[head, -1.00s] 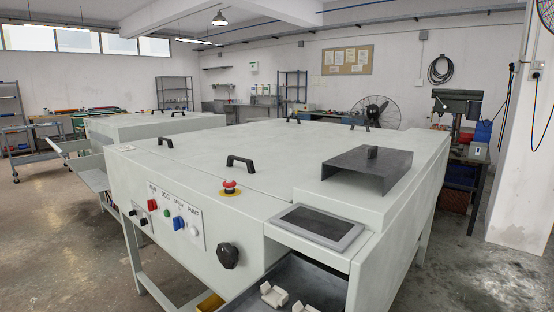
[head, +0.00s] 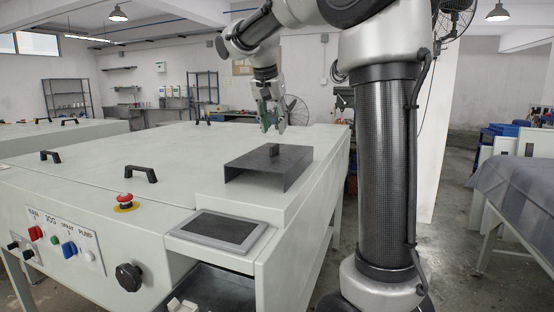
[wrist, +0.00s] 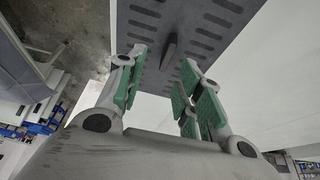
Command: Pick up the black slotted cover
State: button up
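The black slotted cover (head: 262,172) lies on the right part of the processor's white top in the head view. A small upright handle (head: 274,152) stands on it. The wrist view shows the cover (wrist: 205,30) with rows of slots, and its handle (wrist: 169,50) between my fingers' lines. My gripper (head: 272,126) hangs above the cover, pointing down, with green pads apart. In the wrist view the gripper (wrist: 158,95) is open and empty, with a gap to the handle.
The processor top (head: 150,185) is broad and mostly clear, with black handles (head: 140,174) on its lids. A red emergency button (head: 125,199) and a tilted touch panel (head: 219,228) are near the front. A covered table (head: 510,190) stands at the right.

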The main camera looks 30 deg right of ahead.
aim_at(274, 145)
jog(key=shift+w+a+f, duration=0.2)
jog(key=shift+w+f, duration=0.45)
jog(key=shift+w, duration=0.25)
jog(key=x, duration=0.6)
jog(key=shift+s+d+f, duration=0.1)
jog(key=shift+s+f, duration=0.05)
grip_shut()
